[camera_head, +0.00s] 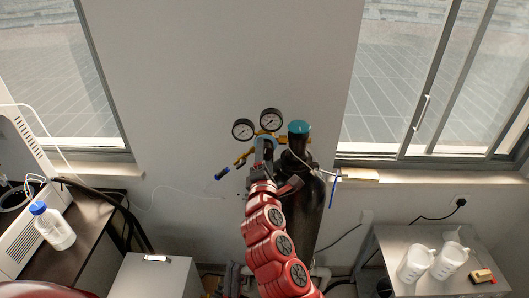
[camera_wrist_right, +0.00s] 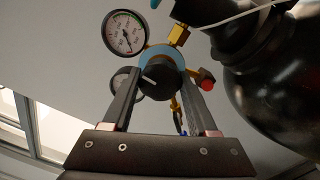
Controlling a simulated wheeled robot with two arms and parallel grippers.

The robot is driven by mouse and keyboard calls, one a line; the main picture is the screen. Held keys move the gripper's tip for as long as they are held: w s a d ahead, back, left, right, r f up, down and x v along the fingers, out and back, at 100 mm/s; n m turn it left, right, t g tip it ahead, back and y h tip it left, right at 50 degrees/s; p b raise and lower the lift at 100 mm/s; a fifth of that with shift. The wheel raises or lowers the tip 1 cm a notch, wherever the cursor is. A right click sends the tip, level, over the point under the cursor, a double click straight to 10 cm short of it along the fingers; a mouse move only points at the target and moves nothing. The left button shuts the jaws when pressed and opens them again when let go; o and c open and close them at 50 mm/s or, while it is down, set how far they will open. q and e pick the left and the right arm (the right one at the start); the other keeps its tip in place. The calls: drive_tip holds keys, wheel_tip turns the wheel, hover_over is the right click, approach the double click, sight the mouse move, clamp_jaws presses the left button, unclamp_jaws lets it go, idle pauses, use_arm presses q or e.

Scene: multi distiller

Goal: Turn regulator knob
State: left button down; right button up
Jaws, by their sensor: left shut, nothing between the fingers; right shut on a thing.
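The regulator on the gas cylinder has two round gauges, which show in the head view (camera_head: 270,120). One gauge faces the right wrist view (camera_wrist_right: 125,33); the other is partly hidden. The regulator knob (camera_wrist_right: 162,78) is black with a white mark and has a blue ring behind it. My right gripper (camera_head: 263,167) reaches up to the regulator from below. In the wrist view its two fingers (camera_wrist_right: 160,88) stand on both sides of the knob, shut on it. I cannot make out my left gripper; only a red piece of my own body shows at the lower left.
The dark cylinder (camera_head: 310,215) with a teal top (camera_head: 298,127) stands close to the right of my arm. A side table (camera_head: 385,245) at the right holds two white jugs (camera_head: 415,263). A blue-capped bottle (camera_head: 52,228) stands at the left. The wall is behind.

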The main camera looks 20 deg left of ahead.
drive_tip(key=shift+r, duration=0.1)
drive_tip(key=o, duration=1.4)
drive_tip(key=shift+c, duration=0.2)
drive_tip(key=v, duration=1.7)
drive_tip(key=shift+s+d+b, duration=0.2)
drive_tip(key=shift+b, duration=0.1)
